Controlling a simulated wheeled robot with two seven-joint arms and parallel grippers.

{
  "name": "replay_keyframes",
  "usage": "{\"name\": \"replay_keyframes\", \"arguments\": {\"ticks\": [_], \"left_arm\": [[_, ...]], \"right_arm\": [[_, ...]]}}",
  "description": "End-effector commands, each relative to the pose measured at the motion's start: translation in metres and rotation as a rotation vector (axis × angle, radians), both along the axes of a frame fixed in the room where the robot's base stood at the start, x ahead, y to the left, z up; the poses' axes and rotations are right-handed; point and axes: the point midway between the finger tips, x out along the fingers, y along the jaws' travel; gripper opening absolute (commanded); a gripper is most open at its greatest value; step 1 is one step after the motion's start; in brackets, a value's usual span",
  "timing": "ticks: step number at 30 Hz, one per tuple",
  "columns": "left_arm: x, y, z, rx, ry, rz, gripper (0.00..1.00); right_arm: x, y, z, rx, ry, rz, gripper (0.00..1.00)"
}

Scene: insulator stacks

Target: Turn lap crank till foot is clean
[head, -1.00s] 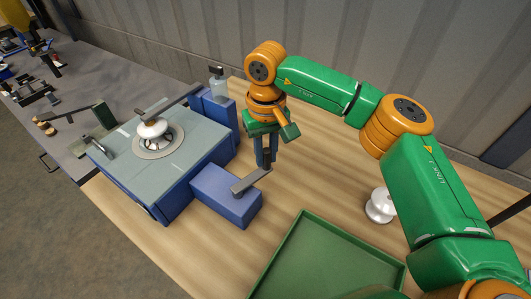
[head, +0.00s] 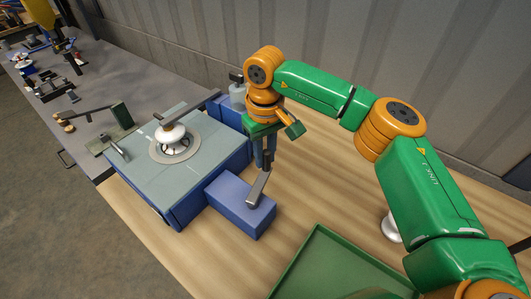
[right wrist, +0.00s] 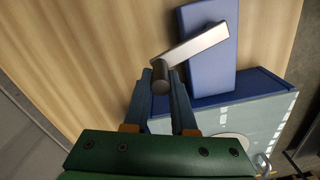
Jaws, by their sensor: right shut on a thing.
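The lap machine (head: 128,172) is a blue box with a grey top and a round lap plate (head: 192,152). A white insulator (head: 171,134) stands on the plate under a grey bar (head: 190,103); the underside of its foot is hidden. The grey crank (head: 257,189) lies over the lower blue housing (head: 232,203) at the machine's right. My right gripper (head: 266,160) points down at the crank's outer end. In the right wrist view its fingers are shut on the crank's dark upright handle (right wrist: 160,76). My left gripper is not in view.
A green tray (head: 318,240) lies at the front right. Another white insulator (head: 389,228) stands behind it, partly hidden by my right arm. A bottle (head: 237,92) stands behind the machine. A grey bench (head: 85,85) with several tools is at the left.

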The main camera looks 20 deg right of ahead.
Motion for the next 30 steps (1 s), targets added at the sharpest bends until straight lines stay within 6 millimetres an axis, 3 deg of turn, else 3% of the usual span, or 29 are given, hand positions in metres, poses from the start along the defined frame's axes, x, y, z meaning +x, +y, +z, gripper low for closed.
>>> {"name": "replay_keyframes", "arguments": {"ticks": [15,16,19,27,30], "left_arm": [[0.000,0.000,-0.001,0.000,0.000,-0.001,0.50],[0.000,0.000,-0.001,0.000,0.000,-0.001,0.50],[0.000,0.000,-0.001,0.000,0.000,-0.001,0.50],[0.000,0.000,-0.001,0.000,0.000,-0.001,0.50],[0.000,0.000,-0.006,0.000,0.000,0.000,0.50]], "right_arm": [[-0.003,0.001,-0.004,0.002,0.014,0.013,0.00],[-0.003,0.002,-0.004,0.002,0.014,0.013,0.30],[-0.002,0.001,-0.004,0.002,0.012,0.012,0.55],[-0.001,0.001,-0.002,0.000,0.006,0.010,0.55],[0.000,0.001,0.009,0.002,0.001,0.010,0.55]]}}
